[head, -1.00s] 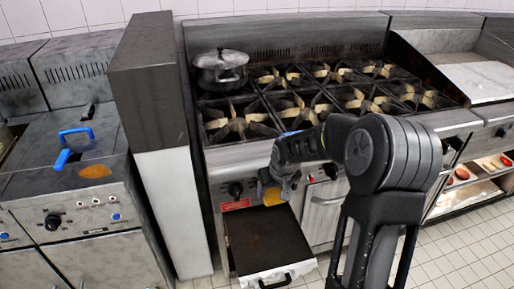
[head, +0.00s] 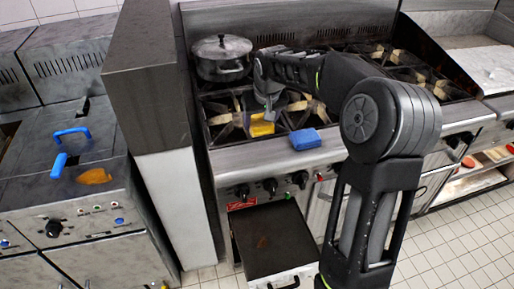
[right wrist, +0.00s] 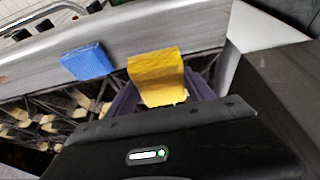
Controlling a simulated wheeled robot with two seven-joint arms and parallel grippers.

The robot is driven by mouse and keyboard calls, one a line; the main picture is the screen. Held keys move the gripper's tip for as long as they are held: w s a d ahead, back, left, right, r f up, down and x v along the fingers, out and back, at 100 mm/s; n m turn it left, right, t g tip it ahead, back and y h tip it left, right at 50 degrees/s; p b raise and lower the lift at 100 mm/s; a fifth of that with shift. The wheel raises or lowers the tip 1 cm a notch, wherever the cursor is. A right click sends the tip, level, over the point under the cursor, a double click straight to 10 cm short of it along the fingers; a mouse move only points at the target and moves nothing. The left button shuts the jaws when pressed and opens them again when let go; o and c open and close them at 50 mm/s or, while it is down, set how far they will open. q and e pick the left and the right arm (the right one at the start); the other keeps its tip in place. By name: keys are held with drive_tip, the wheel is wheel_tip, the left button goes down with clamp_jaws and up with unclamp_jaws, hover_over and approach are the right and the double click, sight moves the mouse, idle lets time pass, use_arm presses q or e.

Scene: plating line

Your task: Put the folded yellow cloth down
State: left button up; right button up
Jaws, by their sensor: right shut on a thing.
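The folded yellow cloth (head: 262,126) is in my right gripper (head: 268,108), over the front left burner near the stove's front edge. The right wrist view shows the cloth (right wrist: 155,72) between the two fingers, jutting out past them. My right gripper is shut on it. I cannot tell whether the cloth touches the stove. My left gripper is in neither current view.
A blue folded block (head: 305,139) lies on the stove's front edge, right of the cloth. A lidded pot (head: 222,58) stands on the back left burner. A drawer (head: 268,240) stands open below. A tall grey pillar (head: 145,85) flanks the stove's left.

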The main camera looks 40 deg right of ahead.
drive_tip(key=p, duration=0.1)
hover_over(259, 151)
drive_tip(key=s, duration=0.1)
drive_tip(key=shift+s+a+f, duration=0.1)
drive_tip(key=shift+a+f, duration=0.05)
drive_tip(key=shift+f, duration=1.45)
drive_tip(key=shift+s+a+f, duration=0.1)
drive_tip(key=shift+a+f, duration=0.05)
drive_tip(key=shift+f, duration=1.45)
wheel_tip(259, 151, down, 4)
drive_tip(key=shift+r+p, duration=0.2)
drive_tip(key=shift+p, duration=0.25)
drive_tip(key=shift+f, duration=0.2)
drive_tip(key=o, duration=1.4)
drive_tip(key=shift+c, duration=0.2)
